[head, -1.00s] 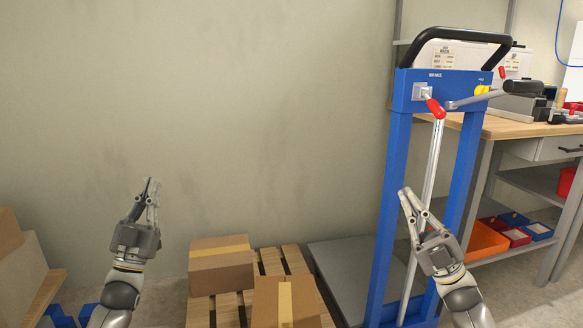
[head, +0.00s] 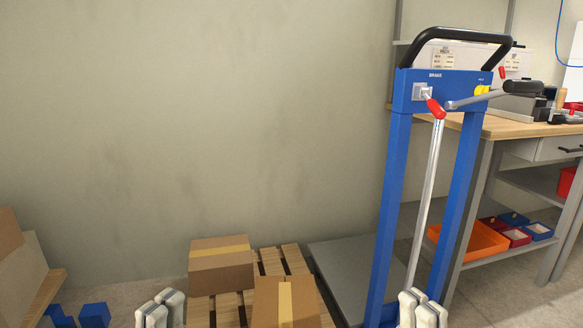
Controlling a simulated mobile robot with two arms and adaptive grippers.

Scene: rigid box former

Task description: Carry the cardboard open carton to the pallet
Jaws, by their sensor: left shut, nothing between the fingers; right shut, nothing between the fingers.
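The wooden pallet (head: 228,310) is at the bottom centre, with a taped brown carton (head: 218,270) at its back left and another (head: 286,305) at its front. Both look closed. No carton that is clearly open shows; brown cardboard (head: 8,235) at the left edge is cut off, so I cannot tell what it is. My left gripper (head: 160,305) shows only its pale fingertips at the bottom edge, left of the pallet. My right gripper (head: 418,305) shows only its fingertips in front of the blue lift frame. Both are shut and empty.
A blue lift trolley (head: 398,180) with a black handle and grey platform (head: 345,265) stands right of the pallet. A workbench (head: 520,128) with bins below is at the right. A wooden edge (head: 45,300) and blue blocks (head: 95,315) are lower left.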

